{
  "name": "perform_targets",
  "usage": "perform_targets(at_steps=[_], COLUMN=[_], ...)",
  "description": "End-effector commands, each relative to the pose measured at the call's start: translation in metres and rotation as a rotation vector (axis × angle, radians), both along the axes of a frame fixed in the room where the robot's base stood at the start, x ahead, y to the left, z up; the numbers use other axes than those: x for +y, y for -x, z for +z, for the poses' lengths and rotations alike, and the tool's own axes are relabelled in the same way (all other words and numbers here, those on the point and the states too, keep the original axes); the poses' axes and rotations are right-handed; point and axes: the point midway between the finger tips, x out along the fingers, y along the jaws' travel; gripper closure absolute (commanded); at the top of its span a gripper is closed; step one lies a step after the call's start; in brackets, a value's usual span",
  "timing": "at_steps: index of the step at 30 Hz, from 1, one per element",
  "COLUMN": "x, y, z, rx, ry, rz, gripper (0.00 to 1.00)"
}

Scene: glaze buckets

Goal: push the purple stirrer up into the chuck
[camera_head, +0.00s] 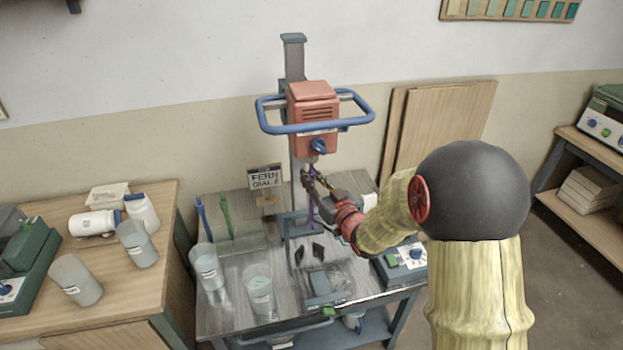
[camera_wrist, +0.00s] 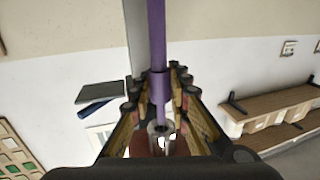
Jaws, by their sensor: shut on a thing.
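The purple stirrer (camera_head: 311,214) hangs upright below the red mixer head (camera_head: 313,118). My gripper (camera_head: 312,181) is shut on it near its top. The wrist view, which is upside down, shows the purple shaft (camera_wrist: 156,35) and its thicker collar between my two fingers (camera_wrist: 158,88). The metal chuck (camera_wrist: 160,129) sits just beyond the collar, in line with the shaft; in the head view it is small, under the mixer head (camera_head: 315,157). The stirrer's thin top end reaches the chuck's mouth. I cannot tell how far inside it is. The stirrer's lower end is unclear.
A blue stirrer (camera_head: 204,217) and a green stirrer (camera_head: 226,214) stand at the left of the metal bench. Two pale buckets (camera_head: 207,267) (camera_head: 259,289) stand at its front left. A blue guard rail (camera_head: 290,128) surrounds the mixer head, above my gripper.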

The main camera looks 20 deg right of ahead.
Motion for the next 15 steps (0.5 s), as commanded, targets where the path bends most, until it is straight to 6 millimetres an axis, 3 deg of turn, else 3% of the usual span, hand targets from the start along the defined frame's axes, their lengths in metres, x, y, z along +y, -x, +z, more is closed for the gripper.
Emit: perform_targets(at_steps=[15], x=[0.0000], y=[-0.0002], z=[0.0079], rx=[-0.001], ry=[0.000], rz=[0.000], gripper=[1.00])
